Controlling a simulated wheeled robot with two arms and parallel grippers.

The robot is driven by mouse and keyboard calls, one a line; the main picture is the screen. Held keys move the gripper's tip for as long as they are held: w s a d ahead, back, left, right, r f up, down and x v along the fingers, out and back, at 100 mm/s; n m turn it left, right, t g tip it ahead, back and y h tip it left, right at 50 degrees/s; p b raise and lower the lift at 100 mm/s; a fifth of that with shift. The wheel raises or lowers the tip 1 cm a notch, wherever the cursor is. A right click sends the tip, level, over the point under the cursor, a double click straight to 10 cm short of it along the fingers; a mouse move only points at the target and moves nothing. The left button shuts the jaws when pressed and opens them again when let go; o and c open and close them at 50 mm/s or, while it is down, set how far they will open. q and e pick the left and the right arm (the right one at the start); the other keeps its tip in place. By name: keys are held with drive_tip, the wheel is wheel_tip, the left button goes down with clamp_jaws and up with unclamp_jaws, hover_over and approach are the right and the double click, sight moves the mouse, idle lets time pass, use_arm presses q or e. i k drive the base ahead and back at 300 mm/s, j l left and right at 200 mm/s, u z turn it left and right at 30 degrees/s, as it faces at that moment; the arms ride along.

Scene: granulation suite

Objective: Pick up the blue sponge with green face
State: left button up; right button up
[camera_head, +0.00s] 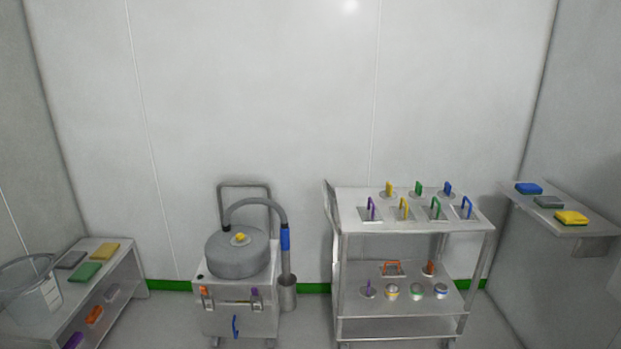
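A blue sponge (528,187) lies flat at the far end of the wall shelf on the right. Its top is blue, with a thin, darker edge below; I cannot make out a green face at this size. A grey sponge (548,202) and a yellow sponge (571,217) lie beside it in a row, nearer to me. Neither of my grippers is in view.
The wall shelf (601,234) is narrow. A steel cart (347,216) with colored handles stands left of it. A wheeled machine with a grey drum (235,262) stands mid-left. A left bench (123,262) holds a bucket (32,300) and flat pads (86,272).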

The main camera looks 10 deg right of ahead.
sight(523, 188)
drive_tip(key=i+l+z, duration=0.1)
drive_tip(key=i+z, duration=0.35)
drive_tip(key=i, duration=0.2)
drive_tip(key=i+j+z, duration=0.1)
drive_tip(key=i+z, duration=0.4)
drive_tip(key=i, duration=0.15)
drive_tip(key=i+l+z, duration=0.15)
drive_tip(key=i+l, duration=0.2)
drive_tip(key=i, duration=0.15)
drive_tip(key=i+l+z, duration=0.15)
drive_tip(key=i+l, duration=0.15)
drive_tip(key=i, duration=0.15)
